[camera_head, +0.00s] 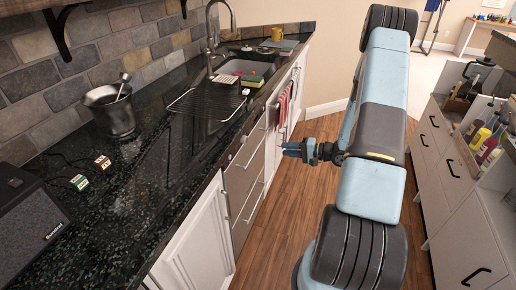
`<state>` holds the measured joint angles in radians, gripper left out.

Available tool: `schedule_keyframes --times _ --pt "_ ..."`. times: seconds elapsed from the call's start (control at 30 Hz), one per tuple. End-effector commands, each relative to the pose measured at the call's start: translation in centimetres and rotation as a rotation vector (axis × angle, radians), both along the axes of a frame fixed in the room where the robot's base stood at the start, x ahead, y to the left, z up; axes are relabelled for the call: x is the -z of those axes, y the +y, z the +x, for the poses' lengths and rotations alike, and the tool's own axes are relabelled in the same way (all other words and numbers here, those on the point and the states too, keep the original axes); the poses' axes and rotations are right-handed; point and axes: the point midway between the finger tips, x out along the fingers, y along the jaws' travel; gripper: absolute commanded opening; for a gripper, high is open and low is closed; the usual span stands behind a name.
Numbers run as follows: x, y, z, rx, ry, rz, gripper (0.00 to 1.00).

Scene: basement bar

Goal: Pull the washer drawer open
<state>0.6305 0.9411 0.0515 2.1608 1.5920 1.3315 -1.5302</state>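A grey, steel-like drawer unit that looks like the washer is built in under the dark counter. Its upper drawer front (243,167) and lower drawer front (248,212) each have a long bar handle. Both fronts look flush with the cabinets, so the drawers appear closed. My gripper (286,149) is to the right of the unit, over the wood floor, with its fingers pointing left toward the fronts. Its two small fingers look apart with nothing between them. It appears clear of the handles.
A white cabinet door (196,243) is left of the unit. Pink towels (283,106) hang farther along the counter front. White drawers (450,170) with black handles line the right side. Wood floor (283,205) lies between. The dark counter (155,160) holds a metal bucket (112,112) and a speaker (28,225).

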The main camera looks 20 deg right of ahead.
Motion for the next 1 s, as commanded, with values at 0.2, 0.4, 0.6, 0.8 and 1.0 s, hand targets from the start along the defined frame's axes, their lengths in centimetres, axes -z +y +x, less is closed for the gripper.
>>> schedule_keyframes --times 0.2,0.4,0.6,0.8,1.0 --pt "0.5 2.3 1.5 -0.005 0.001 -0.001 0.29" --pt "1.2 5.1 3.6 -0.006 -0.001 0.000 0.29" --pt "1.8 7.8 5.6 -0.005 -0.001 -0.001 0.29" --pt "2.4 9.8 7.0 -0.004 0.000 -0.001 0.29" --pt "2.6 10.7 7.7 -0.003 -0.001 -0.002 0.29"
